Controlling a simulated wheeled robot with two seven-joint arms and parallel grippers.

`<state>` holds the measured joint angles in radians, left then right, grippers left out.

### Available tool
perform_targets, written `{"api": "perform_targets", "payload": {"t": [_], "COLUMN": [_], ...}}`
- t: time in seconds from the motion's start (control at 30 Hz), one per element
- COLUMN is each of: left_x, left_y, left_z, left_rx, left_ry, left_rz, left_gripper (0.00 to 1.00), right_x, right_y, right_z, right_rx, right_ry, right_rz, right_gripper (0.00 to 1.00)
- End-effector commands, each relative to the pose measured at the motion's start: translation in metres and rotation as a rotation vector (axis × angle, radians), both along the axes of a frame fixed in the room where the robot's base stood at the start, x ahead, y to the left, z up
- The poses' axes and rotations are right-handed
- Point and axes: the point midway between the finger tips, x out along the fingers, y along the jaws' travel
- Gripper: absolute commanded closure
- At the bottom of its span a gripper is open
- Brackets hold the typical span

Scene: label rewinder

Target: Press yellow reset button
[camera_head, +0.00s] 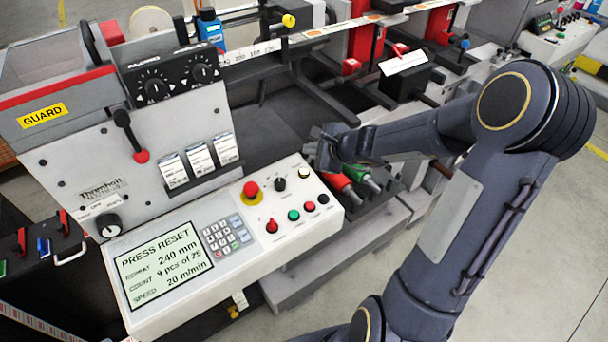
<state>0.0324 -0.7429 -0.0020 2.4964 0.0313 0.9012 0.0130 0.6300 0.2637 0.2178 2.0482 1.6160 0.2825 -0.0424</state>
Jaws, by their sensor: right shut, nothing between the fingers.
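A pale yellow button (304,172) sits at the upper right of the white sloped control panel (180,305). It is most likely the reset button; its label is too small to read. My right gripper (326,150) is shut and empty, just beyond and to the right of this button, near the panel's far right corner. It appears apart from the button. The panel's display (160,262) reads "PRESS RESET", with 240 mm, 9 pcs of 25 and 20 m/min. My left gripper is not in view.
A red mushroom button (251,188) on a yellow base and a black knob (280,184) stand left of the pale button. Red, green and black controls line the row below. Red and green-handled tools (348,190) lie below my right gripper.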

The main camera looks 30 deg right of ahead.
Motion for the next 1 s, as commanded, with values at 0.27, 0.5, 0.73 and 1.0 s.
{"api": "perform_targets", "payload": {"t": [0.27,0.5,0.73,1.0], "left_x": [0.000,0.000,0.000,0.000], "left_y": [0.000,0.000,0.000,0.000], "left_z": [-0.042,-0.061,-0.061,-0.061], "left_rx": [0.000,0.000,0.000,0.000], "left_ry": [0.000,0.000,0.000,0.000], "left_rz": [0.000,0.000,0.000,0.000], "left_gripper": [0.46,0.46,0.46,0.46], "right_x": [0.006,0.009,0.010,0.010], "right_y": [0.001,0.001,0.001,0.001], "right_z": [-0.048,-0.065,-0.064,-0.064], "right_rx": [0.002,0.000,0.001,0.001], "right_ry": [0.000,-0.001,0.000,0.000], "right_rz": [0.001,0.001,0.001,0.001], "right_gripper": [1.00,1.00,1.00,1.00]}}
